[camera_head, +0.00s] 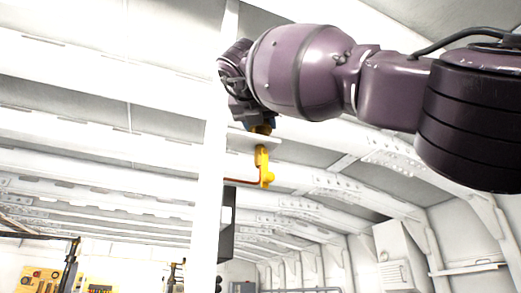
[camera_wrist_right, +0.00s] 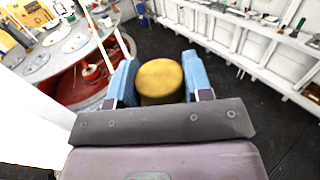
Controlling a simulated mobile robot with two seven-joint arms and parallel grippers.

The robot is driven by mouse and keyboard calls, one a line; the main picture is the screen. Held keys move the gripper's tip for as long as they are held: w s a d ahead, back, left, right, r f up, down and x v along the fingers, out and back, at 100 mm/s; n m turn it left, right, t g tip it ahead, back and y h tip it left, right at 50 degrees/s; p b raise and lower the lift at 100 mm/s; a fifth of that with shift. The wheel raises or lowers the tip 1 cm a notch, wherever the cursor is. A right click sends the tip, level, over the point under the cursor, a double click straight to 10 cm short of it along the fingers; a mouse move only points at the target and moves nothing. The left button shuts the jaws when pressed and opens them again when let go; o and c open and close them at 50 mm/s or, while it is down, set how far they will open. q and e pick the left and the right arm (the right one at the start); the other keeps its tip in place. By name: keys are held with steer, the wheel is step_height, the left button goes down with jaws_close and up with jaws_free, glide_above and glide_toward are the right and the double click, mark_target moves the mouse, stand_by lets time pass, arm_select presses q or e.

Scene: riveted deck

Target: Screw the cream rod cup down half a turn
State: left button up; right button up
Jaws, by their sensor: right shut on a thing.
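My right arm comes in from the right in the head view. Its gripper (camera_head: 262,126) is at a white bracket beside a white post. In the right wrist view its two blue fingers (camera_wrist_right: 160,82) are shut on the sides of a round mustard-yellow cap (camera_wrist_right: 160,76). The cap looks more yellow than cream, and I cannot tell for sure that it is the rod cup. A bit of yellow shows at the fingertips in the head view. Whatever is under the cap is hidden. My left gripper is in neither view.
A yellow fitting (camera_head: 262,166) with a copper-coloured pipe (camera_head: 240,182) hangs just below the bracket. The white post (camera_head: 212,190) stands close left of the gripper. A white cabinet (camera_head: 398,255) is on the right wall. The wrist view shows dark floor (camera_wrist_right: 180,35) beyond.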

steer(key=shift+s+d+r+m+h, duration=0.1)
steer(key=shift+r+m+h, duration=0.15)
steer(key=shift+m+h, duration=0.2)
steer(key=o, duration=0.8)
steer(key=shift+o, duration=0.6)
steer(key=shift+f, duration=0.1)
steer(key=shift+s+a+f, duration=0.15)
steer(key=shift+s+a, duration=0.1)
steer(key=shift+s, duration=0.2)
steer(key=b+v, duration=0.2)
steer(key=v, duration=0.7)
steer(key=shift+s+b, duration=0.35)
steer(key=shift+s, duration=0.05)
